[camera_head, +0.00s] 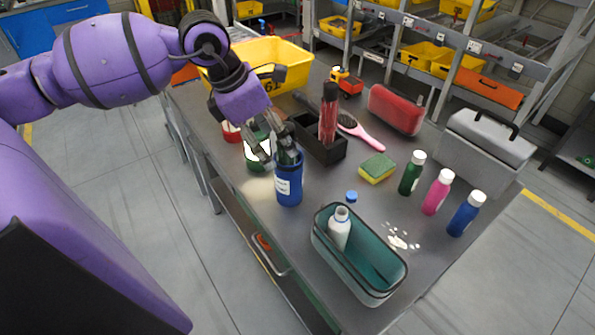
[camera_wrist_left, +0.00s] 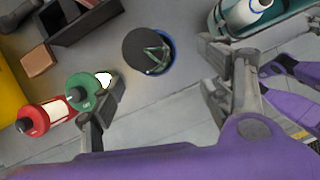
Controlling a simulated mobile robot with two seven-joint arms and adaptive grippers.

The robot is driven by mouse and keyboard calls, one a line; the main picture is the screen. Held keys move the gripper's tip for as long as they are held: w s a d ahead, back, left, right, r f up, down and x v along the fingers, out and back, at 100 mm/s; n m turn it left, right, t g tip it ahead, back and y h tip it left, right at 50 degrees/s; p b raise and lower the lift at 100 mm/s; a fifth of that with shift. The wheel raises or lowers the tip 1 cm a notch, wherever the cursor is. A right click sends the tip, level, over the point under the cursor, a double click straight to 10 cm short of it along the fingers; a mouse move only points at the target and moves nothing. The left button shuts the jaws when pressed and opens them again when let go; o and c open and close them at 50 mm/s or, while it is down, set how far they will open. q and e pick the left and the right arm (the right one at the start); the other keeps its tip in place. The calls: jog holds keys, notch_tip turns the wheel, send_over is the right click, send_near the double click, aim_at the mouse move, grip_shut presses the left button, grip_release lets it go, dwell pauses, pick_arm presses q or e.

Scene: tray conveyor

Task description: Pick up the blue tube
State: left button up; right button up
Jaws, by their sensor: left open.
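The blue tube (camera_head: 289,187) stands upright on the grey table near its left edge, with a white label on its side. In the left wrist view its round dark top with a blue rim (camera_wrist_left: 165,52) shows between my fingers. My left gripper (camera_head: 272,152) is open, its fingers pointing down just above and behind the tube. In the left wrist view the open fingers (camera_wrist_left: 160,72) are spread to either side of the tube, and nothing is held. Whether a finger touches the tube I cannot tell.
Green (camera_wrist_left: 84,92) and red (camera_wrist_left: 45,118) tubes stand close beside the left gripper. A black box (camera_head: 322,148) holds a red tube (camera_head: 328,115). A teal basket (camera_head: 335,262) with a white bottle is in front. A sponge (camera_head: 377,168) and bottles stand to the right.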

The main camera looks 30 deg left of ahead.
aim_at(278, 146)
pick_arm(q)
jog(key=shift+w+d+f, duration=0.1)
jog(key=shift+w+f, duration=0.35)
jog(key=shift+w, duration=0.15)
jog(key=shift+w+f, duration=0.4)
jog(key=shift+w, duration=0.2)
jog(key=shift+s+d+f, duration=0.15)
jog(key=shift+s+f, duration=0.05)
jog(key=shift+f, duration=0.3)
jog(key=shift+s+d+f, duration=0.1)
jog(key=shift+s+f, duration=0.05)
jog(key=shift+f, duration=0.35)
jog(key=x, duration=0.3)
jog(key=shift+w+a+f, duration=0.15)
jog(key=shift+w+f, duration=0.15)
jog(key=shift+w, duration=0.15)
jog(key=shift+f, duration=0.2)
jog(key=shift+s, duration=0.1)
pick_arm(e)
jog(key=shift+w+d+r, duration=0.1)
jog(key=shift+w+d, duration=0.05)
jog(key=shift+w, duration=0.4)
pick_arm(q)
jog(key=c, duration=1.6)
jog(key=shift+r, duration=0.1)
jog(key=shift+c, duration=0.7)
pick_arm(e)
jog(key=shift+w+a, duration=0.1)
jog(key=shift+a, duration=0.1)
